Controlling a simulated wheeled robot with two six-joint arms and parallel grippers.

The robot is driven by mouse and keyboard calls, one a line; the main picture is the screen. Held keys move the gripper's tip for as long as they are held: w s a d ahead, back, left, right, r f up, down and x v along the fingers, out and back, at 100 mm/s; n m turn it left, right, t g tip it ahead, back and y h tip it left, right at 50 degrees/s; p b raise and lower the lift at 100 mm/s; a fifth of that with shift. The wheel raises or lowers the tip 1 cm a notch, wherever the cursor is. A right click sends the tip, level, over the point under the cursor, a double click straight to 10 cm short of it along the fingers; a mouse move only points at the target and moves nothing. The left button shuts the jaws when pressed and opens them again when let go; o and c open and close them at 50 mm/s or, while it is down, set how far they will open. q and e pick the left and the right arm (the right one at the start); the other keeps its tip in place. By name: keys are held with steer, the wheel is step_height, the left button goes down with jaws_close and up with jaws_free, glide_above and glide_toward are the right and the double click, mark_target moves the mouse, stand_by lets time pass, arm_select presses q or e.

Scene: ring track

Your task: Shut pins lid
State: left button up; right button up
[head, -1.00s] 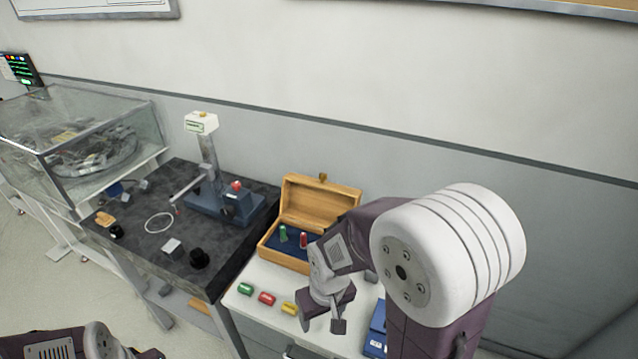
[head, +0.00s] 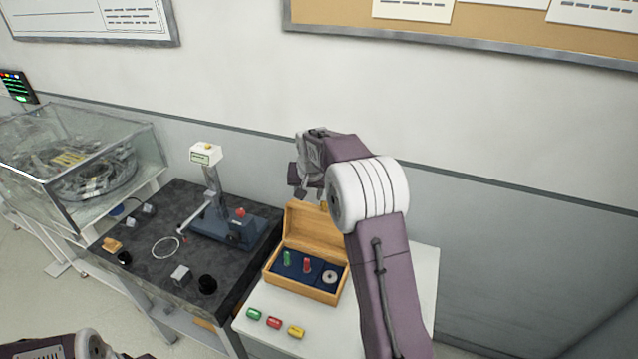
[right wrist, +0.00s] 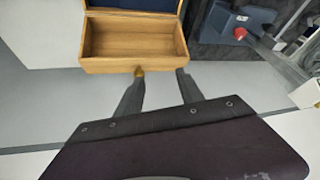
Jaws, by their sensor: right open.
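The wooden pins box (head: 302,292) stands on the white table with its lid (head: 308,227) raised open at the back. Inside on blue lining are a green pin (head: 287,258), a red pin (head: 307,265) and a pale ring (head: 330,277). My right gripper (head: 309,196) is open and empty, above the top edge of the lid. No contact can be made out. My left gripper is out of view.
Green (head: 253,314), red (head: 274,323) and yellow (head: 296,332) pieces lie in front of the box. A dark bench (head: 140,258) with a blue stand (head: 225,228) is to the left. The wall (head: 480,140) is behind; the table right of the box looks partly clear.

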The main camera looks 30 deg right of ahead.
mark_target(324, 202)
steer(key=d+m+p, duration=0.1)
steer(key=d+p, duration=0.1)
steer(key=d, duration=0.4)
steer(key=shift+g, duration=0.4)
steer(key=p+x, duration=0.3)
steer(key=x, duration=0.5)
steer(key=shift+a+f, duration=0.1)
steer(key=shift+w+f, duration=0.1)
steer(key=shift+f, duration=0.4)
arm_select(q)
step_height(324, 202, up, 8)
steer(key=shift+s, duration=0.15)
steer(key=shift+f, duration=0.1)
arm_select(e)
jaws_close()
